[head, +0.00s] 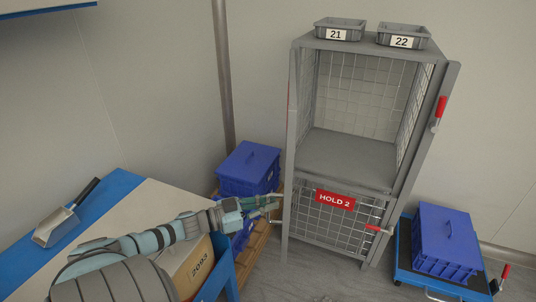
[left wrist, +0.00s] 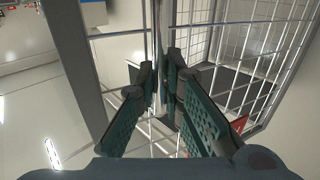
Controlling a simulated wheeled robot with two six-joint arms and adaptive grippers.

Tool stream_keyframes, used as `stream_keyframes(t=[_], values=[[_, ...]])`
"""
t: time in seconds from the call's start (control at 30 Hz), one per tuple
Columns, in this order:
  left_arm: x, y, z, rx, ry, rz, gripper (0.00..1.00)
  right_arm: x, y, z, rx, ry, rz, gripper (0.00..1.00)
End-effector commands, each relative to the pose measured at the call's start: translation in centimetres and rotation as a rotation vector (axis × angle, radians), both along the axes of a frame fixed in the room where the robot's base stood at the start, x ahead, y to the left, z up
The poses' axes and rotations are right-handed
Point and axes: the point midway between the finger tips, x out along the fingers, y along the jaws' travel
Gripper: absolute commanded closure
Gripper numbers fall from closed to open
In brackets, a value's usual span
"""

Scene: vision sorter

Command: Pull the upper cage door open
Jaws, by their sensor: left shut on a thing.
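The grey mesh cage (head: 346,160) stands right of centre in the head view. Its upper compartment shows open at the front. The upper door (head: 292,92) appears swung out at the left side, nearly edge-on, with a red sliver on it. My left gripper (head: 274,204) is at the cage's left edge, below the upper compartment. In the left wrist view its fingers (left wrist: 162,92) are shut around a thin grey upright bar (left wrist: 158,35), apparently part of the upper door. The upper red latch handle (head: 441,106) points upward on the right post. My right gripper is out of view.
The lower door with its HOLD 2 sign (head: 335,200) is shut. Grey bins 21 (head: 340,23) and 22 (head: 404,32) stand on top. Blue crates stand left (head: 248,167) and right (head: 445,240) of the cage. A table with a scoop (head: 58,223) is at left.

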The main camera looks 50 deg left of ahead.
Motion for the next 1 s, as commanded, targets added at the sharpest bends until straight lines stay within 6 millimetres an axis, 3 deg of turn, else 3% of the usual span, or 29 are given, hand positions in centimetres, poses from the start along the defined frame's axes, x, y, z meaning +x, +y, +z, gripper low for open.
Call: stream_keyframes(t=[0.37, 0.4, 0.5, 1.0], values=[[0.12, 0.11, 0.34, -0.003, -0.005, 0.000, 1.00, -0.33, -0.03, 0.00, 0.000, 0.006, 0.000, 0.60], [0.11, 0.12, 0.34, -0.002, -0.006, 0.000, 0.85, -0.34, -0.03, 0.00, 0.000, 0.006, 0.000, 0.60], [0.01, 0.19, 0.28, -0.002, -0.004, 0.001, 0.71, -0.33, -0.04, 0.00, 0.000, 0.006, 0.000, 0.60], [-0.06, 0.11, 0.17, -0.002, -0.001, 0.002, 0.71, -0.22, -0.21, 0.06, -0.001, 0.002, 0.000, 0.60]])
